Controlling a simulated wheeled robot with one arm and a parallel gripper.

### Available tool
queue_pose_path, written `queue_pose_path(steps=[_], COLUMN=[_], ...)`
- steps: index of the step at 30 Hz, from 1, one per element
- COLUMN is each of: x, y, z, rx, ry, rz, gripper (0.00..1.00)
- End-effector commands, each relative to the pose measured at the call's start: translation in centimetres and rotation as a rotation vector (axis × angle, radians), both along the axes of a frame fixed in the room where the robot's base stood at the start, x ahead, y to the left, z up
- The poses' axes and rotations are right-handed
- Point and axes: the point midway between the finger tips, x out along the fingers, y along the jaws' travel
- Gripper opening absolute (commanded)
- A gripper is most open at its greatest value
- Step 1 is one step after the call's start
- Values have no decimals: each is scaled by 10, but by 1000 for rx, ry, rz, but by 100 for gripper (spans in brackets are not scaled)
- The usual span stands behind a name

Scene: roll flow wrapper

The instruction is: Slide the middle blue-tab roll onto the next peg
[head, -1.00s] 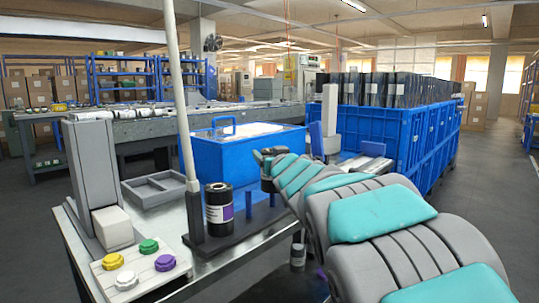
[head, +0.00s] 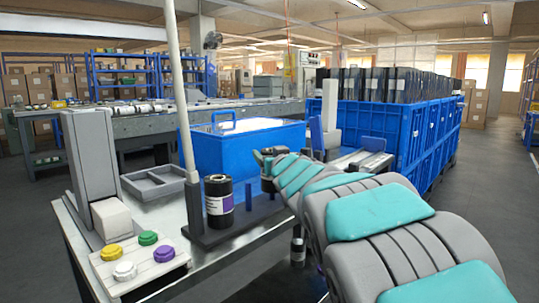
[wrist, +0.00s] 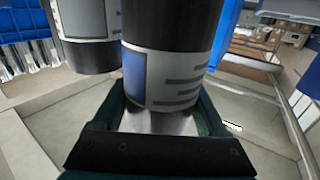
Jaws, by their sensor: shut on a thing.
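In the wrist view my gripper (wrist: 165,122) is shut on a black roll (wrist: 172,25) whose white label carries a blue tab (wrist: 134,76). A second black roll with a white label (wrist: 88,25) stands close beside it on the left. In the head view my gripper (head: 262,160) is beyond the pegs, by the blue bin; its fingers and the held roll are hard to make out. A black roll with a purple-edged label (head: 219,201) stands at the left end of a dark base. Short blue pegs (head: 248,196) rise to its right.
A blue bin (head: 240,155) stands behind the pegs. A pale post (head: 180,90) rises beside the base. A grey tray (head: 155,183) and a panel of coloured buttons (head: 140,262) lie left. Large blue crates (head: 400,140) stand right. Another roll (head: 298,247) is below the table edge.

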Motion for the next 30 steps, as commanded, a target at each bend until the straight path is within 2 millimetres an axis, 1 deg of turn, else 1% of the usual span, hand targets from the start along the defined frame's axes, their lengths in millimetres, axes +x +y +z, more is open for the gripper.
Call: queue_pose_path(steps=[4,5,10,11,19,23,26,30], x=[0,0,0,0,0,-4,-11,-25], y=[0,0,0,0,0,-2,-4,-9], z=[1,1,1,1,0,0,1,2], rx=[1,1,0,0,0,0,0,1], ry=[-2,-2,-1,-1,0,0,0,-3], rz=[0,0,0,0,0,0,0,0], gripper=[0,78,97,100,100,100,100,100])
